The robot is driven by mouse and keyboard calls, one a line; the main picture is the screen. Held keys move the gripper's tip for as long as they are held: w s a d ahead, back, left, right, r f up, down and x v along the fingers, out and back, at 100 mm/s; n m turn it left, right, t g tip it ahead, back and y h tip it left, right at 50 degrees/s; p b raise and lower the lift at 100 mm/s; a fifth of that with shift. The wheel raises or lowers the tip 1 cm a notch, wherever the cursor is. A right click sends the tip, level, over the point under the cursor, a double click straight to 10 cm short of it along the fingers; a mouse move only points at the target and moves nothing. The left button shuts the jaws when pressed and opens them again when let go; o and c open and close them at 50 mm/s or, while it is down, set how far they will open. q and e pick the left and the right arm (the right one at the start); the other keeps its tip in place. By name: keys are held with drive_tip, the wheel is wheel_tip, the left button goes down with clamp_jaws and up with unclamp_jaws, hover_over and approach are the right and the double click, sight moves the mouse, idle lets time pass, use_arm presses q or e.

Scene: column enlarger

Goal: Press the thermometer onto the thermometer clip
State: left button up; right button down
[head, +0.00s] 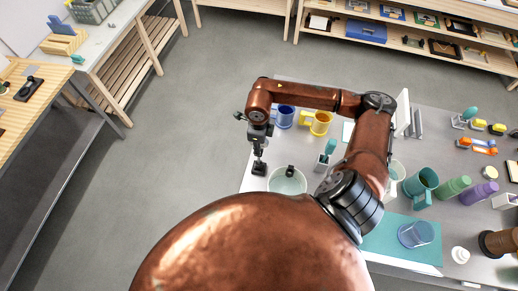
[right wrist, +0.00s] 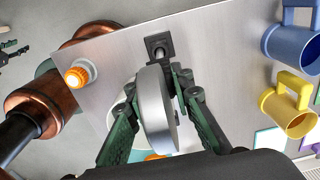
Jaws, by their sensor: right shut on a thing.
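My right gripper (head: 259,146) hangs over the grey table, left of a pale round bowl (head: 287,181). In the right wrist view its two fingers (right wrist: 157,112) are shut on a round silver disc, the thermometer (right wrist: 153,112), held with its edge toward the camera. A small black square piece with a round post, seemingly the thermometer clip (right wrist: 160,46), sits just beyond the disc; in the head view it appears as a black block (head: 259,168) just below the gripper. I cannot tell whether thermometer and clip touch. My left gripper is not in the head view.
A blue mug (head: 283,116) and a yellow mug (head: 318,123) stand behind the gripper. An orange-capped item (right wrist: 80,75) stands at the left in the wrist view. Cups and bottles, such as a teal mug (head: 421,184), crowd the table's right. The table's left edge is close to the gripper.

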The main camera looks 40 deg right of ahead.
drive_tip(key=shift+r, duration=0.4)
idle(0.5)
drive_tip(key=shift+r+p, duration=1.65)
drive_tip(key=shift+r, duration=2.45)
